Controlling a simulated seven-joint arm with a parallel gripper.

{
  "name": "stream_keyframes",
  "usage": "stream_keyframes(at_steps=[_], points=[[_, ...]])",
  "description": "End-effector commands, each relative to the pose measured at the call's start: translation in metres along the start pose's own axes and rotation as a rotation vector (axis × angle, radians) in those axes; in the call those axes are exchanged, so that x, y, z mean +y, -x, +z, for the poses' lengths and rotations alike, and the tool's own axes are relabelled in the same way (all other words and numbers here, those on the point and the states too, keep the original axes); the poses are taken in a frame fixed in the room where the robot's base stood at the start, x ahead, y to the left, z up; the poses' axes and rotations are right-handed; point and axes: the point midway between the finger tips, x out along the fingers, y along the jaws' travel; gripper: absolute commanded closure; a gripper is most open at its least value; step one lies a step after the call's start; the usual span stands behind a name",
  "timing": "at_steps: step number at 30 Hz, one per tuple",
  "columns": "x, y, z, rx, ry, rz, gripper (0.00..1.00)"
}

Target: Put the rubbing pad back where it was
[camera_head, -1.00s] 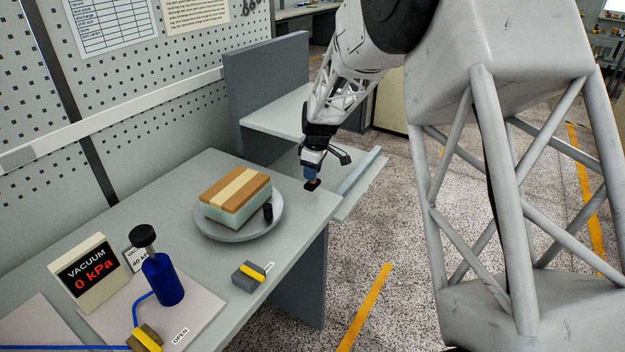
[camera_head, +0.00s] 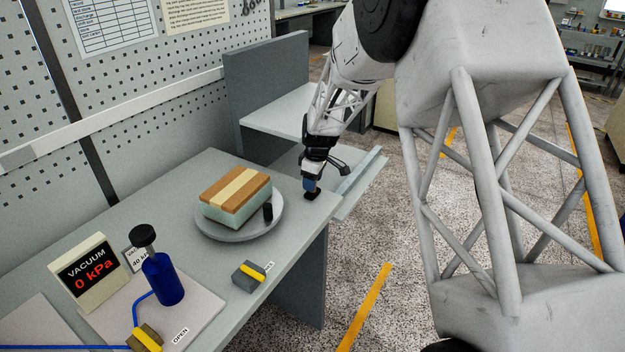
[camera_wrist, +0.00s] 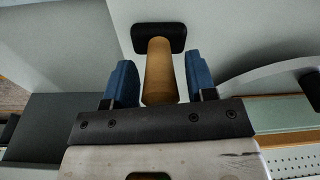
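The rubbing pad has a dark pad (camera_head: 311,196) and a tan wooden handle. In the head view it is at the right far part of the grey bench, near the edge, and looks to rest on the bench top. In the wrist view its handle (camera_wrist: 160,75) stands between the two blue fingers of my gripper (camera_wrist: 161,82), with the dark pad (camera_wrist: 158,30) beyond the fingertips. Narrow gaps show between handle and fingers, so my gripper (camera_head: 311,184) looks open around the handle.
A round grey plate (camera_head: 241,233) holding a striped wood-topped block (camera_head: 236,197) and a small black cylinder (camera_head: 268,211) is left of my gripper. A grey block with a yellow lever (camera_head: 250,276), a blue bottle (camera_head: 163,279) and a vacuum display (camera_head: 88,272) stand nearer.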

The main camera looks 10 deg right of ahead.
Motion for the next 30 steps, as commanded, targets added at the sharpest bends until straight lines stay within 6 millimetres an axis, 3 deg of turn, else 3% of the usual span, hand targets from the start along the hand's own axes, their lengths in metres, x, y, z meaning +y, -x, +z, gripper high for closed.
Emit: stream_keyframes(at_steps=[17, 30], points=[[0.0, 0.01, -0.001, 0.001, 0.0, 0.001, 0.42], [0.0, 0.071, 0.0, 0.001, 0.0, 0.001, 0.42]])
